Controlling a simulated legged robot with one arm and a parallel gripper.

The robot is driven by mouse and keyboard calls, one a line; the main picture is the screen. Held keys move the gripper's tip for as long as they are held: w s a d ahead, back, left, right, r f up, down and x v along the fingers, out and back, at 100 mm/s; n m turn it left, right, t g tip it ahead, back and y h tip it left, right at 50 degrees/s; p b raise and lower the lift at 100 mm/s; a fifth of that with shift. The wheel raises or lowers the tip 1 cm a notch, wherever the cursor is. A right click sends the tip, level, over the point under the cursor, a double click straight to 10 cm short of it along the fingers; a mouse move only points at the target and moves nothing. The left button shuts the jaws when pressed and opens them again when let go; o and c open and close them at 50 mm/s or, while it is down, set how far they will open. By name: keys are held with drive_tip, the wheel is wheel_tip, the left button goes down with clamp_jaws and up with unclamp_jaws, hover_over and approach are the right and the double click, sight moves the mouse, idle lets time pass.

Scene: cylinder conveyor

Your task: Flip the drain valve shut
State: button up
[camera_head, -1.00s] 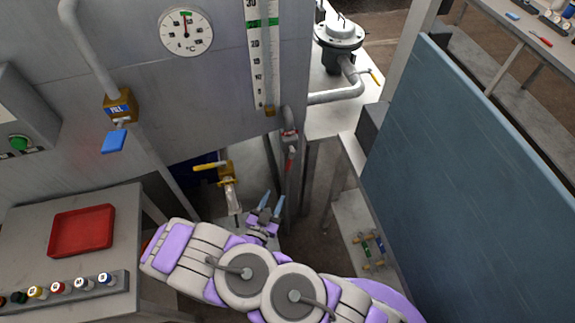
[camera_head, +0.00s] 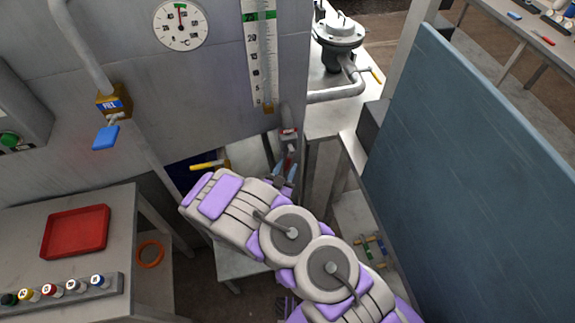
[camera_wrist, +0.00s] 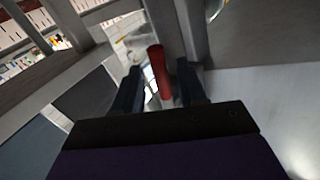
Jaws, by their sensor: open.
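The drain valve appears to be the one with the red handle (camera_head: 289,153), on the pipe at the tank's lower right corner; its label is too small to read. In the wrist view the red handle (camera_wrist: 160,72) hangs down between my two dark fingers. My gripper (camera_head: 284,173) is open at the handle, one finger on each side. I cannot tell whether either finger touches it. My arm hides part of the area below the valve.
A valve with a yellow handle (camera_head: 210,165) sits left of my gripper. The FILL valve with a blue handle (camera_head: 106,137) is farther left. A blue-grey panel (camera_head: 470,170) stands at the right. A red tray (camera_head: 75,257) lies on the left table.

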drive_tip(key=shift+x, duration=1.05)
drive_tip(key=shift+a, duration=0.1)
clamp_jaws()
